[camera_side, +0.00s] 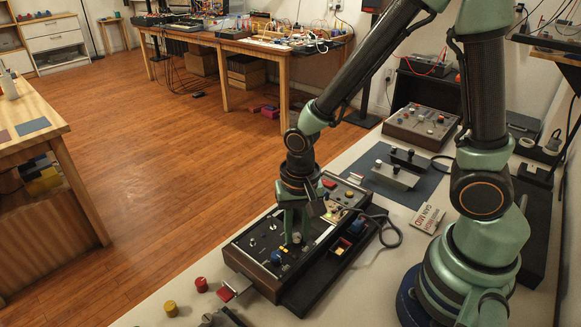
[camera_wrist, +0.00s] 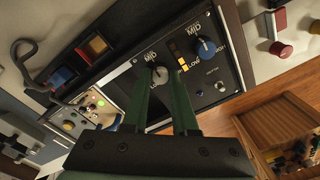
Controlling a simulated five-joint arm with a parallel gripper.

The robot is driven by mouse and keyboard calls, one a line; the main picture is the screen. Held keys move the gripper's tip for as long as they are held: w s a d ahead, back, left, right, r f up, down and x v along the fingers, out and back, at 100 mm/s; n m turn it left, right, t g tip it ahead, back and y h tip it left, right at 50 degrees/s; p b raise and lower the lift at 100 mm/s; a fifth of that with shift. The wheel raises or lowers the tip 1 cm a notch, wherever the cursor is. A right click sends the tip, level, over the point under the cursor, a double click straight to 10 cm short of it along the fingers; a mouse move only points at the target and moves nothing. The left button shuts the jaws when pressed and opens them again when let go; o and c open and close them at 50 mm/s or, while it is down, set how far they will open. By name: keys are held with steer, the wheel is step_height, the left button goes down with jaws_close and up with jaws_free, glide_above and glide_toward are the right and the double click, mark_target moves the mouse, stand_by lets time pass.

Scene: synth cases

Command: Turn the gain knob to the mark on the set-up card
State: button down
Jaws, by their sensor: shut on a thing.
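My gripper (camera_side: 293,228) points down at the black control panel (camera_side: 262,238) and is shut on a grey knob (camera_wrist: 160,75). In the wrist view the two green fingers (camera_wrist: 163,80) stand on either side of the knob, which has MID and LOW printed around it. I cannot make out its pointer clearly or read a name for it. A blue knob (camera_wrist: 205,47) with similar marks sits beside it, apart from the fingers. The white set-up card (camera_side: 428,218) stands right of the panel; its small print seems to include GAIN and MID.
A black tray (camera_side: 327,271) with coloured pieces adjoins the panel. Red (camera_side: 201,284) and yellow (camera_side: 171,308) knobs lie at the bench's front. A grey mat (camera_side: 385,180) with metal blocks and another control box (camera_side: 420,125) are behind. A cable (camera_side: 391,236) loops near the card.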

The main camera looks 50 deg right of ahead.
mark_target(299, 235)
stand_by(0.4)
steer(key=c, duration=0.7)
jaws_free()
step_height(299, 235, up, 12)
steer(key=shift+s+r, duration=0.1)
steer(key=shift+s, duration=0.05)
steer(key=shift+d, duration=0.1)
steer(key=shift+s+d+r+n+t, duration=0.15)
steer(key=shift+d+r+n+t, duration=1.15)
steer(key=shift+d+r+n, duration=0.55)
steer(key=shift+s+d+r+n+t, duration=0.15)
steer(key=shift+d+r+n+t, duration=1.15)
steer(key=shift+d+r+n, duration=0.55)
